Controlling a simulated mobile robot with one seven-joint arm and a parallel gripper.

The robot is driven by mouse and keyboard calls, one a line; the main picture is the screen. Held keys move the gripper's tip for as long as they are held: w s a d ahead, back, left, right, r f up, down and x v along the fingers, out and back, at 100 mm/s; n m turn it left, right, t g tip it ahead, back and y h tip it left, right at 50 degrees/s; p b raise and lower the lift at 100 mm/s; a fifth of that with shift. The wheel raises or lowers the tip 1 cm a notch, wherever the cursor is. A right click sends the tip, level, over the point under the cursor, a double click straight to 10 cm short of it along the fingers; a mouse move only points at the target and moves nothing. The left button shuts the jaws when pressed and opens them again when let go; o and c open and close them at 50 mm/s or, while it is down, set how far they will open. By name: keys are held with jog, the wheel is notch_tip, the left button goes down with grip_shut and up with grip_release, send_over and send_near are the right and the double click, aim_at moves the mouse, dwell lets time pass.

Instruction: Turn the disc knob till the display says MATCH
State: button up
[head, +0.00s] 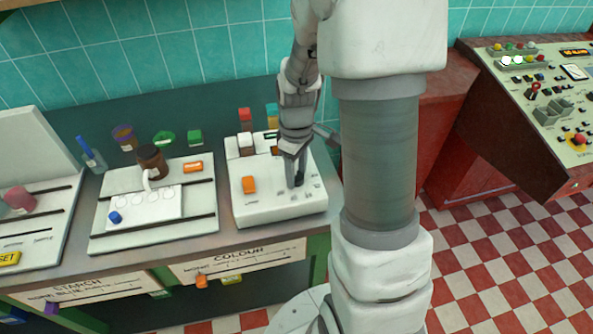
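My gripper (296,168) points down over the right part of a white colour device (270,207) on the counter. A dark piece shows at its fingertips; I cannot tell whether it is a finger or part of the disc knob. The knob is otherwise hidden or too small to make out. Whether the fingers are open or shut does not show.
A starch tray (110,237) with a brown jar (152,160) is to the left. A control console (553,85) stands at right, beyond open checkered floor (500,270).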

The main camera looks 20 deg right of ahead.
grip_shut()
jog(key=shift+m, duration=0.4)
jog(key=m, duration=0.3)
jog(key=shift+m, duration=2)
jog(key=shift+o, duration=2.3)
grip_release()
